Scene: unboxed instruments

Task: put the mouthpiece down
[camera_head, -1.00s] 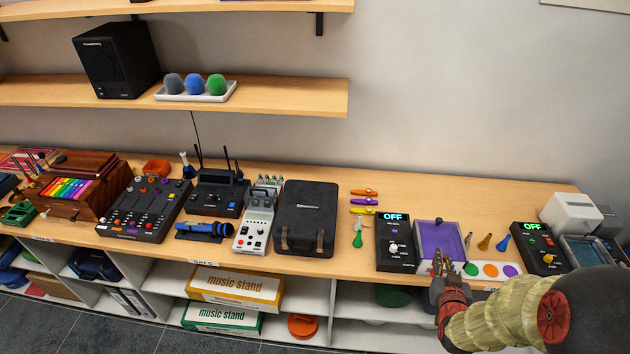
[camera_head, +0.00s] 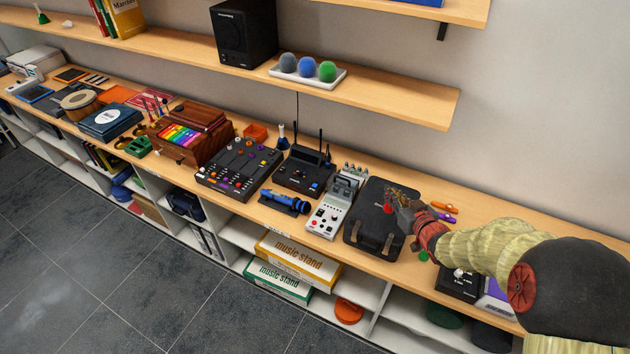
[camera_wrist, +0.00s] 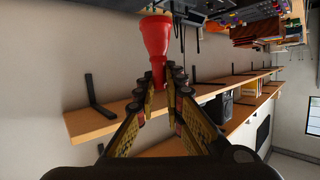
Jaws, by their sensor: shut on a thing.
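The red mouthpiece (camera_wrist: 155,38) is held at the fingertips of my gripper (camera_wrist: 163,82), its wider end pointing away from the fingers in the wrist view. In the head view my gripper (camera_head: 397,199) shows in front of the black case (camera_head: 372,228), and the red mouthpiece (camera_head: 388,209) is a small red spot below its fingers. I cannot tell how high it is above the case. The fingers hide the mouthpiece's narrow end.
Left of the case are a white-grey device (camera_head: 334,212), a blue microphone (camera_head: 284,202), a black router (camera_head: 303,172) and a mixer (camera_head: 240,168). Orange and purple kazoos (camera_head: 444,208) lie right of the case. My arm covers much of the counter's right end.

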